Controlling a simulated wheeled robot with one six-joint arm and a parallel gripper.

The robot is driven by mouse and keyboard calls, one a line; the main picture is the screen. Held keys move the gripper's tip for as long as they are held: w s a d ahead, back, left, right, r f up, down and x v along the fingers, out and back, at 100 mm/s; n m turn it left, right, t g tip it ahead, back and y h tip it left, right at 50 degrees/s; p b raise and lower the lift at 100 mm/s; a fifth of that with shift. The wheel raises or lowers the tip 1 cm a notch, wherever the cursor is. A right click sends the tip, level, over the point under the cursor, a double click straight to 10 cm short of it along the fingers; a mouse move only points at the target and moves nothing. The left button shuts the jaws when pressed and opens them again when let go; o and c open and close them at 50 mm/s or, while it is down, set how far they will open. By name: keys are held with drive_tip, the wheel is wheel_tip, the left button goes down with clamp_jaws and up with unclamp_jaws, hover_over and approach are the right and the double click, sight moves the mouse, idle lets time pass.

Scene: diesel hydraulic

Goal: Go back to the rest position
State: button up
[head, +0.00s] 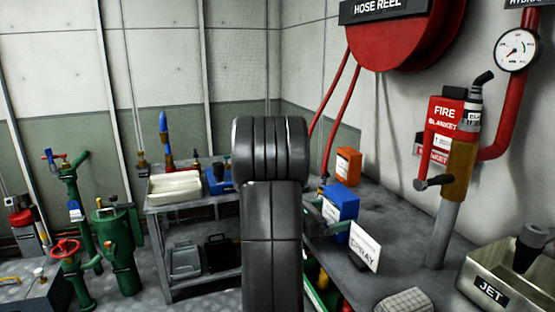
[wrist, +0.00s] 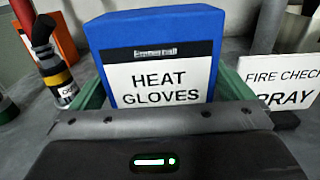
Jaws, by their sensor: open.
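My gripper (wrist: 163,92) is open, with its dark body across the bottom of the wrist view. Green finger-like parts show at the left and right of the lower part of a blue box labelled HEAT GLOVES (wrist: 150,28). I cannot tell whether they touch the box. The box stands upright on the grey bench, and in the head view the blue box (head: 341,204) is just right of my dark arm. My arm rises in the middle of the head view and hides part of the bench. No rest position is marked in view.
A white FIRE CHECK SPRAY card (wrist: 280,78) stands right of the box. A banded nozzle (wrist: 55,72) and an orange box (head: 347,166) are close by. A metal JET tray (head: 525,272), a pipe post (head: 443,225) and a red hose reel (head: 420,35) are at right.

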drive_tip(key=shift+w+d+f+b, duration=0.2)
drive_tip(key=shift+d+f+b, duration=0.15)
drive_tip(key=shift+d, duration=0.25)
drive_tip(key=shift+a+r+p, duration=0.1)
drive_tip(key=shift+r+p, duration=0.45)
drive_tip(key=shift+r, duration=0.85)
drive_tip(key=shift+f, duration=0.1)
